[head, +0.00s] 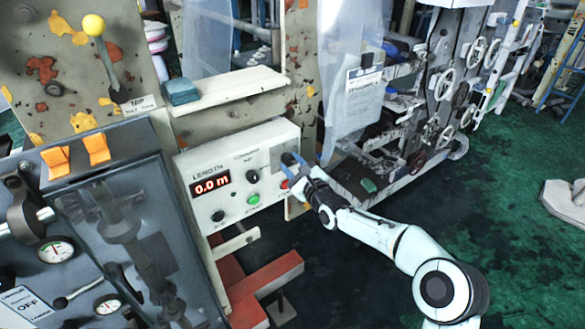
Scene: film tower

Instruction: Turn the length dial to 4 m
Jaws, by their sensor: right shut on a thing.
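The white length panel (199,167) has a red display (210,184) that reads 0.0 m. My right gripper (289,164) is at the panel's right end, its blue fingers shut on a small dark dial that they mostly hide. I cannot read the dial's setting or any marks around it. Two black knobs show on the panel, one near the middle (252,176) and one at the lower left (217,215). My left gripper is not in view.
A green button (253,200) and a red button (284,184) sit close to my right gripper. A shelf with a teal block (180,91) juts out above the panel. A red base (250,290) stands below.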

